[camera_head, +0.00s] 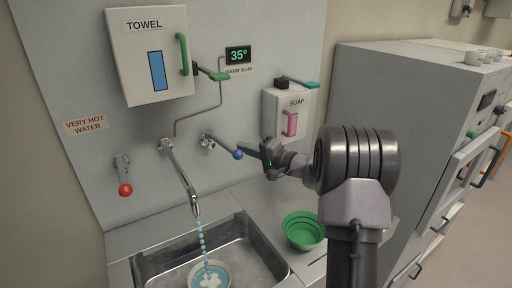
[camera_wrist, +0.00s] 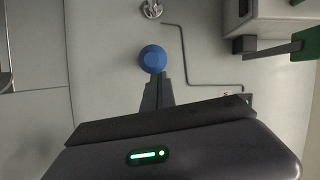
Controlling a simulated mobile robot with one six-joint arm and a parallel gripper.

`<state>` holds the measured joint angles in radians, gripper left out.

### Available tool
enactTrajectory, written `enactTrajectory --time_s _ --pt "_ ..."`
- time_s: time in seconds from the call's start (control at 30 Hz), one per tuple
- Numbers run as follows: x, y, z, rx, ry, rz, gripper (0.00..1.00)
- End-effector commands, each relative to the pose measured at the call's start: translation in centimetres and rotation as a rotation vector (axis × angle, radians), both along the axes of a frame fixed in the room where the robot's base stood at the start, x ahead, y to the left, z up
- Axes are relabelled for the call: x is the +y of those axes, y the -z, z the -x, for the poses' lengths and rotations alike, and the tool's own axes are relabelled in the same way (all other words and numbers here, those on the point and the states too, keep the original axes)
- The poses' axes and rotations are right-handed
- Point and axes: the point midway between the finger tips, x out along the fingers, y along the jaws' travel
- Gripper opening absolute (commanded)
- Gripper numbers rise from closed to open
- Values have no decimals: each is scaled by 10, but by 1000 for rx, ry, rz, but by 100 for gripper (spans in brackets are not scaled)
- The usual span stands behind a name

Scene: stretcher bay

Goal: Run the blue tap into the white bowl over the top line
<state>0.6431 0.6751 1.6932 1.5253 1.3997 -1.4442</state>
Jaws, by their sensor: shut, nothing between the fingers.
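The blue tap (camera_head: 238,154) is a lever with a blue ball end, on the wall right of the spout (camera_head: 180,172). My gripper (camera_head: 246,149) is shut and empty, its tips at the blue ball. The wrist view shows the blue ball (camera_wrist: 152,58) just beyond the closed fingertips (camera_wrist: 154,77); I cannot tell if they touch. Water (camera_head: 202,238) falls from the spout into the white bowl (camera_head: 228,271) in the sink. The bowl holds pale blue water, and its lower part is cut off by the frame. I cannot make out its lines.
The red-ball tap (camera_head: 125,189) is left of the spout, below a "very hot water" sign. A display (camera_head: 238,55) reads 35°, above "warm 30-40". A green bowl (camera_head: 303,230) stands right of the sink (camera_head: 262,245). Towel (camera_head: 150,60) and soap (camera_head: 283,108) boxes hang above.

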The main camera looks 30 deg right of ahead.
Motion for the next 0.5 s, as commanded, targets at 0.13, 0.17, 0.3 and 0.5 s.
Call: enactTrajectory --time_s 0.13,0.17,0.3,0.5 --pt "5 2 1 0 0 1 0" --pt "6 2 1 0 0 1 0" --pt "6 1 1 1 0 0 0" --pt "12 7 3 -2 0 2 0"
